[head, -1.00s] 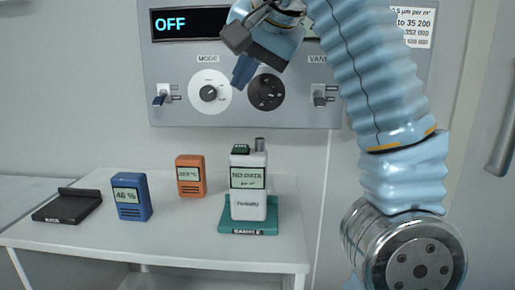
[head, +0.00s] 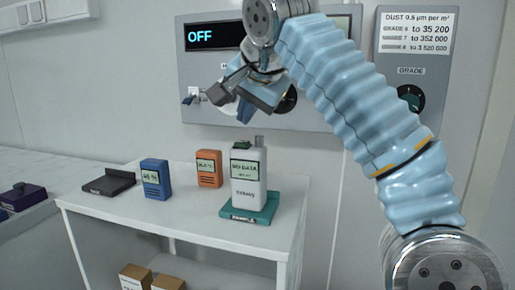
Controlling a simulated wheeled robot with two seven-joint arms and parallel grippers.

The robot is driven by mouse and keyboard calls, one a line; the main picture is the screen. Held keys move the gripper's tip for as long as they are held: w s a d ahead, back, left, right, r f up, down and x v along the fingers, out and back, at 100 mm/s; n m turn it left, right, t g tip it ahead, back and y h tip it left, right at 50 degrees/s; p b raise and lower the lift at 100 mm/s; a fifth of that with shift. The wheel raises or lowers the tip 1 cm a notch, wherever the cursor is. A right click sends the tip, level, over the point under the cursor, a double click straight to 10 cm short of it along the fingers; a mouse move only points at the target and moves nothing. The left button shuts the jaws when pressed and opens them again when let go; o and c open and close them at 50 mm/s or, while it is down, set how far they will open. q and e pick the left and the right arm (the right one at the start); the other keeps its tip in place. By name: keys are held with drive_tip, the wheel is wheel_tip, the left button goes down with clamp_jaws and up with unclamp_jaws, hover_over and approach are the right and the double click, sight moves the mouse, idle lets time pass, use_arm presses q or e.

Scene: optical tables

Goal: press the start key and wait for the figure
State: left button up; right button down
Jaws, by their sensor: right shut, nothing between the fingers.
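A white counter (head: 248,190) stands upright on a teal base (head: 262,214) on the small table. Its screen (head: 245,168) reads NO DATA. A dark green key (head: 242,145) sits on its top left, beside a short grey inlet (head: 259,141). My right gripper (head: 245,113) is shut and empty. It hangs above the counter, apart from it, in front of the wall panel, and hides part of the panel's dials. My left gripper is not in view.
A blue meter (head: 155,179), an orange meter (head: 209,168) and a black stand (head: 109,183) share the white table (head: 180,218). The wall panel's display (head: 214,36) reads OFF. A grade dial (head: 411,98) is at right. Cartons sit below the table.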

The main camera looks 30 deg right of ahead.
sight(244, 143)
drive_tip(key=shift+w+a+f, duration=0.25)
drive_tip(key=shift+a+f, duration=0.1)
drive_tip(key=shift+f, duration=0.3)
drive_tip(key=shift+s+d+f+b, duration=0.15)
drive_tip(key=shift+f+b, duration=0.1)
drive_tip(key=shift+b, duration=0.1)
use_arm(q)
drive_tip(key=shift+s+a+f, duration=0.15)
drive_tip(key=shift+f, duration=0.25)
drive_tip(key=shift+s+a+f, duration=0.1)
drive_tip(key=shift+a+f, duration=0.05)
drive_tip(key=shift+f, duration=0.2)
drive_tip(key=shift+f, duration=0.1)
use_arm(e)
drive_tip(key=shift+f, duration=0.15)
idle(0.3)
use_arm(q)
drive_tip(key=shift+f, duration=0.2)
use_arm(e)
drive_tip(key=shift+f, duration=0.25)
use_arm(q)
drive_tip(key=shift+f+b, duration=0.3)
drive_tip(key=shift+b, duration=0.3)
use_arm(e)
drive_tip(key=shift+f, duration=0.4)
drive_tip(key=shift+r+p, duration=0.9)
drive_tip(key=shift+p, duration=0.15)
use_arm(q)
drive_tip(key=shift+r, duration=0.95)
